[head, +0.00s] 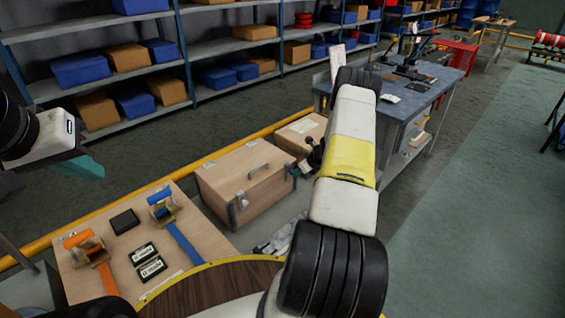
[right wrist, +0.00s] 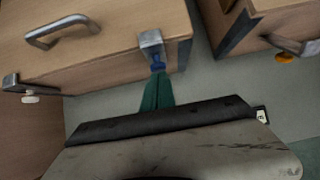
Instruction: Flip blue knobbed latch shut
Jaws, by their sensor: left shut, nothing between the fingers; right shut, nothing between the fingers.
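The wooden box (head: 240,185) with a metal handle stands left of my right arm in the head view. In the right wrist view the blue knobbed latch (right wrist: 157,65) hangs at a grey metal bracket (right wrist: 151,40) on the box's near edge, close to its right corner. My right gripper (right wrist: 157,82) is shut, its teal fingertips right at the blue knob; I cannot tell whether they touch. The fingertips partly cover the latch, so its exact angle is unclear. My left gripper (head: 88,168) is shut and empty, at the left of the head view, far from the latch.
Another latch with a white knob (right wrist: 30,98) sits at the same box's left. A second box (head: 300,130) stands beside it, with an orange knob (right wrist: 285,57). A board (head: 75,260) with orange and blue straps lies front left. A workbench (head: 420,95) stands behind.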

